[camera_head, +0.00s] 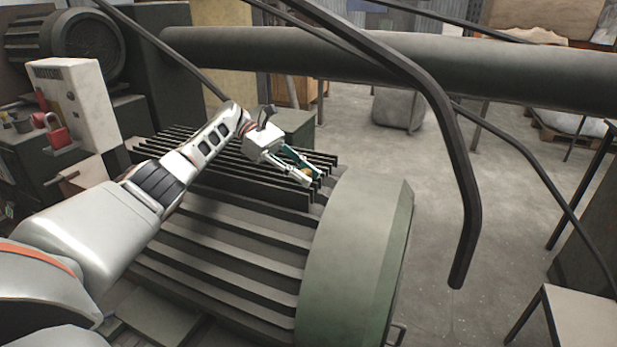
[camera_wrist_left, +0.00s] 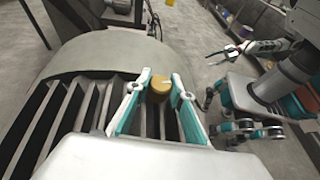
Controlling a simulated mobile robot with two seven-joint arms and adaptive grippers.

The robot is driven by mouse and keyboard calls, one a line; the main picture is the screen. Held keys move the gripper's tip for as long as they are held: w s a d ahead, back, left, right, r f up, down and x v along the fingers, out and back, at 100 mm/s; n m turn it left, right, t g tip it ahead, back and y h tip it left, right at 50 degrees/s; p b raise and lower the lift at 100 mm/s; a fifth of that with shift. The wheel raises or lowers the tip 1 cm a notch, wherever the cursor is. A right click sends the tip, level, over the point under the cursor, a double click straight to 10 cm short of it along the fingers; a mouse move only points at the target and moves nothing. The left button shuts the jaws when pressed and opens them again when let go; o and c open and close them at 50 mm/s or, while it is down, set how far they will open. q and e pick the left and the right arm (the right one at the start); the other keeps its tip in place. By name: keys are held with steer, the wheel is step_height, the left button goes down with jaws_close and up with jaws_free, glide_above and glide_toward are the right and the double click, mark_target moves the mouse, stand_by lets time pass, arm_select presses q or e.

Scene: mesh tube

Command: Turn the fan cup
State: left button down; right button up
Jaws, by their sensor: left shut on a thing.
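The fan cup (camera_wrist_left: 160,88) is a small yellow-brown round cap with a pale mark on top. It sits at the finned motor housing, near its rounded green end cover. My left gripper (camera_head: 309,177) reaches over the fins from the left. In the left wrist view its white and teal fingers (camera_wrist_left: 161,86) stand on either side of the cup, shut on it. In the head view only a small bit of the cup (camera_head: 308,172) shows between the fingertips. My right gripper (camera_wrist_left: 228,52) shows small at the right of the left wrist view, apart from the motor; its jaw state is unclear.
The ribbed motor housing (camera_head: 225,240) and its green end cover (camera_head: 355,255) lie under the left arm. A dark bent bar (camera_head: 455,150) hangs in front at right, and a thick pipe (camera_head: 430,70) crosses behind.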

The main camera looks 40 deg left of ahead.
arm_select(q)
steer(key=shift+d+r, duration=0.1)
stand_by(0.3)
steer(key=c, duration=1.8)
jaws_free()
steer(key=shift+o, duration=0.2)
